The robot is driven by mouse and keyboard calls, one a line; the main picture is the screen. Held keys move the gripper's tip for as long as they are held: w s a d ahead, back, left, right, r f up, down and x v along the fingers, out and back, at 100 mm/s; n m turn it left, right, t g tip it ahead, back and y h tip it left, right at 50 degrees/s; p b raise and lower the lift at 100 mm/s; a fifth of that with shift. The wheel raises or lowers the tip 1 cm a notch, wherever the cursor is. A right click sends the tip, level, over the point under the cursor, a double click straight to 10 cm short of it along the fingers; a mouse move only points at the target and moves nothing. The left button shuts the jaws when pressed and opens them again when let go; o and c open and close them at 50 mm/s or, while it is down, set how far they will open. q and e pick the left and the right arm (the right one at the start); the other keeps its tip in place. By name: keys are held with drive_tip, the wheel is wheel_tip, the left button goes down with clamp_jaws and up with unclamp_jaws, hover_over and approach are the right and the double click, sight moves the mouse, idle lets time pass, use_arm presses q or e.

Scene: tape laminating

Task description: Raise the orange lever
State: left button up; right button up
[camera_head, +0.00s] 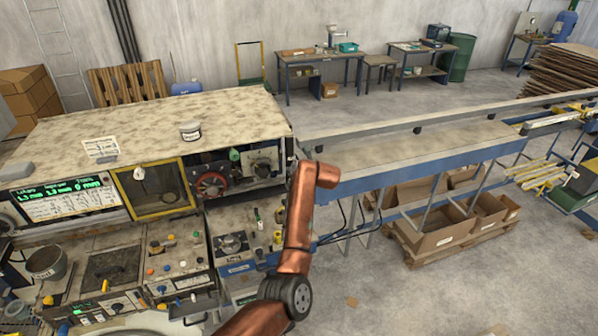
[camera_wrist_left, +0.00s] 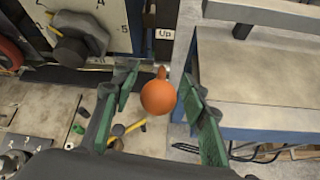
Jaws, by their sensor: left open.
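The orange lever ends in a round orange knob (camera_wrist_left: 158,98), seen in the left wrist view with a short stem pointing to the top of the picture. My left gripper (camera_wrist_left: 159,76) is open, with one green-padded finger on each side of the knob. A gap shows on both sides, so neither finger appears to touch it. An "Up" label (camera_wrist_left: 165,34) is on the machine beyond the lever. In the head view, my copper arm reaches the machine's right end, and I cannot make out the lever or gripper there. My right gripper is not in view.
A dial with a black and yellow knob (camera_wrist_left: 78,38) is left of the lever. The machine's worn top (camera_head: 150,120) and control panels lie left of my arm. A long conveyor table (camera_head: 420,150) extends right, with cardboard boxes (camera_head: 440,228) beneath it.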

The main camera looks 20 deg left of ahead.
use_arm(q)
drive_tip(key=v, duration=1.2)
